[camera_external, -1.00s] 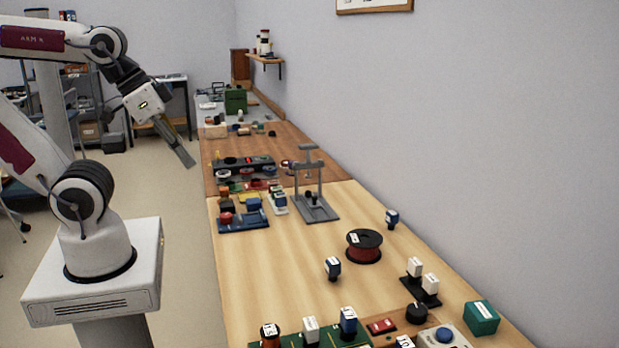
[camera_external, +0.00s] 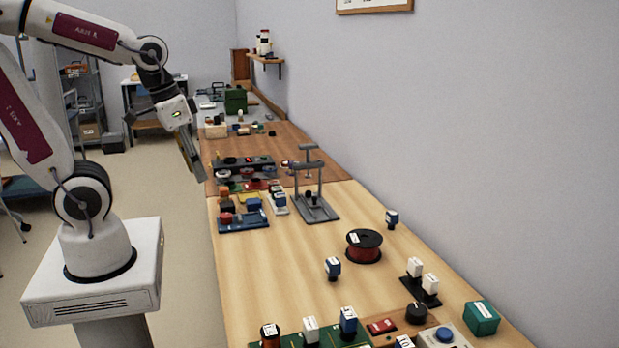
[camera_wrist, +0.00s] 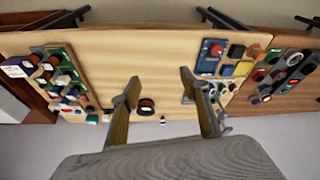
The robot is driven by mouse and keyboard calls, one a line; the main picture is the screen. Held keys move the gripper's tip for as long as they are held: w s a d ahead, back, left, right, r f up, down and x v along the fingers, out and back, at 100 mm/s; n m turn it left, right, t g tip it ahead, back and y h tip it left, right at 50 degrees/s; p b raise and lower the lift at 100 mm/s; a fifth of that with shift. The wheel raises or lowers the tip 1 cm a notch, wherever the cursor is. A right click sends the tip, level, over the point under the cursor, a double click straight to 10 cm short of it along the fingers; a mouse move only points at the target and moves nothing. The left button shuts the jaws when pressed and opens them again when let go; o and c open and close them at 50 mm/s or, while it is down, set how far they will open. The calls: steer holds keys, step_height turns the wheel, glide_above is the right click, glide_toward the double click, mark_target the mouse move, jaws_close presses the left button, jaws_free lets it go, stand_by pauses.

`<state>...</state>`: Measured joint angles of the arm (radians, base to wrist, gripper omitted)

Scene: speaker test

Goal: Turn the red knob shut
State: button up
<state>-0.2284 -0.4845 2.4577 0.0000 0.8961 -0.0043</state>
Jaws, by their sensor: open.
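A red knob (camera_external: 226,217) sits at the left end of a blue panel (camera_external: 247,224) near the bench's left edge. The red knob also shows in the wrist view (camera_wrist: 217,50), on the blue panel (camera_wrist: 206,62), right of my fingers. My gripper (camera_external: 199,172) points downward beside the bench's left edge, above and behind the panel in the external view. In the wrist view, my gripper (camera_wrist: 158,84) has its two fingers spread apart with nothing between the tips. It is apart from the knob. The knob's turned position is too small to tell.
A grey press-like stand (camera_external: 315,208) stands right of the blue panel. A dark rack with several round parts (camera_external: 243,165) lies behind it. A red spool (camera_external: 364,247) and several small blocks stand nearer the camera. The bench's middle (camera_external: 270,270) has bare room.

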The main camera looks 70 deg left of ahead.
steer(key=w+a+f+n+g, duration=0.3)
steer(key=a+f+n, duration=0.5)
steer(key=a+n, duration=0.25)
steer(key=n+h, duration=0.1)
steer(key=n, duration=1.3)
glide_above(227, 215)
steer(key=s+d, duration=0.1)
steer(key=s, duration=0.1)
steer(key=shift+g, duration=0.3)
steer(key=f, duration=0.8)
steer(key=shift+w+f, duration=0.2)
steer(key=shift+f, duration=0.1)
steer(key=n, duration=0.1)
steer(key=w+a+n, duration=0.1)
steer(key=n, duration=0.1)
steer(key=shift+w+r, duration=0.1)
steer(key=shift+r, duration=0.1)
steer(key=shift+w+a+n, duration=0.1)
steer(key=shift+n, duration=1.35)
steer(key=shift+f, duration=3.9)
